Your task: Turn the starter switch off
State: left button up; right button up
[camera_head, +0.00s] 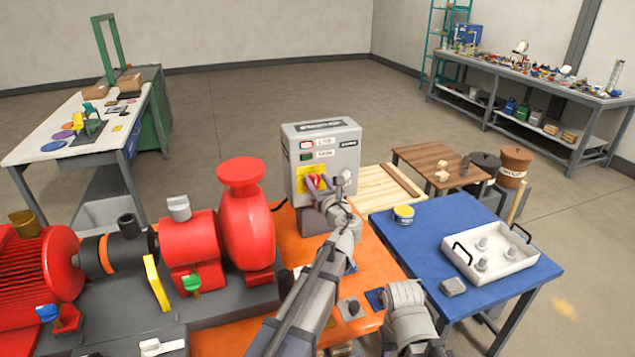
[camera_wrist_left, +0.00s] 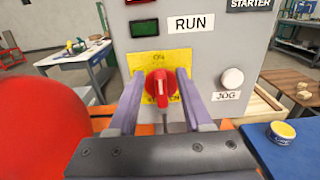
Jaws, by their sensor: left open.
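The starter box (camera_head: 322,145) is a grey cabinet standing on the orange bench. Its red rotary switch (camera_wrist_left: 160,86) sits on a yellow plate (camera_wrist_left: 160,62) with ON printed at the top; the lower lettering is partly hidden. The switch's pale pointer line stands upright in the left wrist view. My left gripper (camera_wrist_left: 157,88) is open, with one finger on each side of the red knob; I cannot tell whether they touch it. In the head view the left gripper (camera_head: 321,186) is at the box's front and partly covers the switch. My right gripper does not show.
A green lamp (camera_wrist_left: 144,28) beside the RUN label looks dark. A white JOG button (camera_wrist_left: 232,78) is right of the switch. A red pump (camera_head: 245,220) stands close on the left. A blue table (camera_head: 430,235) with a white tray (camera_head: 500,265) is on the right.

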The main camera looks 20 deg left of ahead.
pick_arm(q)
jog(key=shift+c, duration=0.2)
grip_shut()
dwell(0.6)
jog(key=n, duration=0.4)
jog(key=shift+s+a+f, duration=0.15)
jog(key=shift+s+a, duration=0.15)
jog(key=shift+a, duration=0.05)
jog(key=shift+s+a+f+n+b, duration=0.2)
jog(key=shift+f+n+b, duration=0.2)
jog(key=shift+n, duration=1.95)
jog(key=shift+s+a+f+n+b, duration=0.1)
jog(key=shift+a+f+n+b, duration=0.25)
jog(key=shift+n, duration=1.95)
jog(key=shift+s+a+f+n+b, duration=0.15)
jog(key=shift+f+n+b, duration=0.3)
jog(key=shift+n, duration=1.9)
